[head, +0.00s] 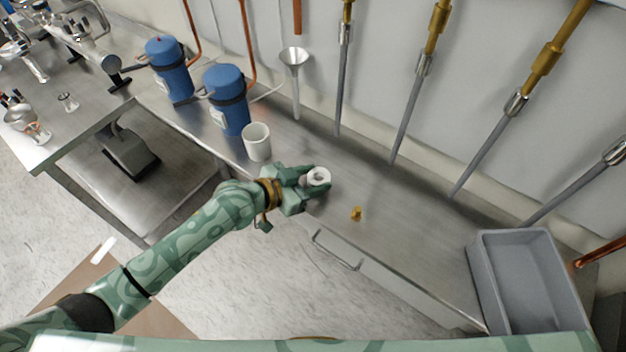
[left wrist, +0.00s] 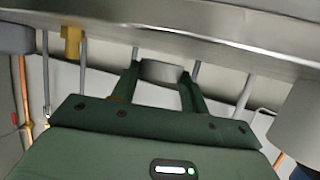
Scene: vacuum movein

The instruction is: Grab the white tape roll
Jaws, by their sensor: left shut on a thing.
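The white tape roll (head: 319,177) is at the end of my left arm, over the steel counter. My left gripper (head: 316,179) is shut on it, with one finger on each side. In the left wrist view the tape roll (left wrist: 161,71) sits between the two fingertips of my left gripper (left wrist: 161,76). I cannot tell whether the roll touches the counter. My right gripper is not in view.
A white cup (head: 257,143) stands left of the roll, near two blue canisters (head: 227,100). A small brass fitting (head: 356,213) is to the right. A grey bin (head: 524,280) stands at the counter's right end. The counter (head: 410,235) between is clear.

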